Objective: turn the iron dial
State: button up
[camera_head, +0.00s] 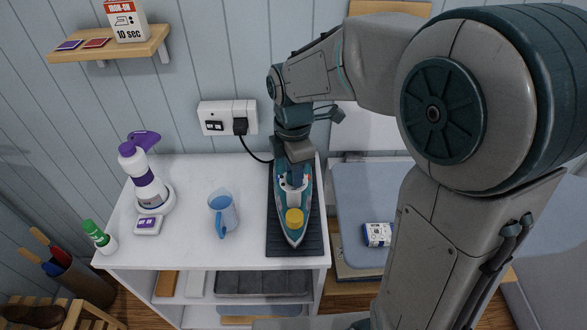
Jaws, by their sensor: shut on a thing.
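The iron (291,232) is teal and white and lies on a dark ribbed mat (312,244) at the right end of the white counter. A round yellow piece (294,217) sits on top near its front tip; I cannot tell if this is the dial. My gripper (297,166) reaches down from the back onto the rear upper part of the iron, behind the yellow piece and apart from it. It is shut on a part of the iron there. The fingertips and the exact part held are mostly hidden.
A blue jug (222,214), a purple and white spray bottle (145,175) and a green-capped bottle (98,237) stand on the counter (185,245). The iron's cord runs to a wall socket (228,117). A blue ironing surface (360,190) holds a small box (377,234).

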jog(key=m, duration=0.7)
jog(key=shift+b, duration=0.4)
jog(key=m, duration=0.6)
jog(key=shift+m+y+b, duration=0.3)
jog(key=shift+b, duration=0.1)
jog(key=m, duration=0.4)
jog(key=shift+b, duration=0.3)
jog(key=shift+m, duration=2.2)
jog(key=shift+r, duration=0.1)
jog(key=o, duration=1)
jog(key=shift+s, duration=0.1)
jog(key=r, duration=1.3)
jog(key=shift+d+r, duration=0.3)
jog(key=shift+r, duration=0.1)
